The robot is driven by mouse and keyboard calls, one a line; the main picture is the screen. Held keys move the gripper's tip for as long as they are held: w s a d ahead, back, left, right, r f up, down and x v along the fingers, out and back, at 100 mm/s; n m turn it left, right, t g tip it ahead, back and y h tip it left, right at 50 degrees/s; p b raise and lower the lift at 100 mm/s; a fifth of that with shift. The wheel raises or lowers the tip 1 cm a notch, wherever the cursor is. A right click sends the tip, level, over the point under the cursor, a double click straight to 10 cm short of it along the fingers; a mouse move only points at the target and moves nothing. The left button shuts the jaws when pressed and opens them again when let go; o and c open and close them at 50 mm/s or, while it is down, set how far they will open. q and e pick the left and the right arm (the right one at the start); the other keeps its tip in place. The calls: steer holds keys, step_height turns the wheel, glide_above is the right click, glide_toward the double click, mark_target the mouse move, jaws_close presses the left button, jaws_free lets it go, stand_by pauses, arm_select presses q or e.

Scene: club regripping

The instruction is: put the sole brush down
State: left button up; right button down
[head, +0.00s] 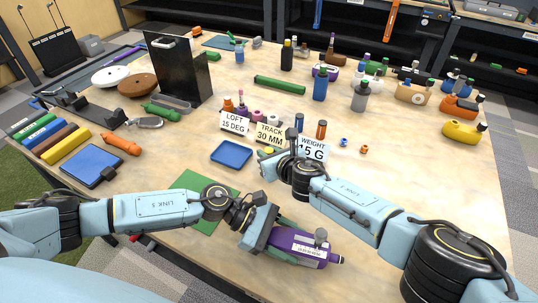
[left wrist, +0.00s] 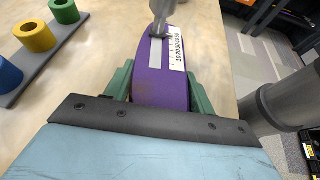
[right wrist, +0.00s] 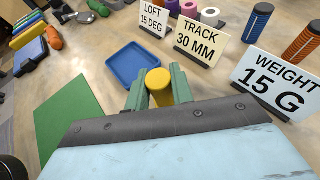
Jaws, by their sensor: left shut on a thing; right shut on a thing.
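My left gripper (head: 268,237) is shut on a purple tool (head: 300,246) with a white scale label and a grey knob, at the table's front edge. The tool fills the jaws in the left wrist view (left wrist: 162,75). My right gripper (head: 270,160) is shut on a yellow cylinder (right wrist: 159,86), seen end-on between green fingers in the right wrist view. Its lower part is hidden. No bristles show on either held thing, so I cannot tell which is the sole brush. The right gripper is just right of a blue tray (head: 232,154), which looks empty.
A green mat (head: 190,181) lies left of the right gripper, partly behind my left arm. Signs for loft (head: 234,122), track (head: 269,134) and weight (head: 312,147) stand behind the gripper. Bottles and tools crowd the back. Table right of the weight sign is mostly clear.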

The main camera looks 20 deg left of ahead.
steer(key=shift+f, duration=0.45)
steer(key=shift+f, duration=0.1)
steer(key=c, duration=1.2)
jaws_free()
steer(key=shift+d+r, duration=0.15)
steer(key=shift+r, duration=0.05)
steer(key=shift+s+d+r, duration=0.2)
steer(key=shift+d+r, duration=0.05)
steer(key=shift+d, duration=0.1)
steer(key=shift+v, duration=1.05)
steer(key=v, duration=0.9)
steer(key=shift+o, duration=0.4)
steer(key=shift+s+a+f, duration=0.1)
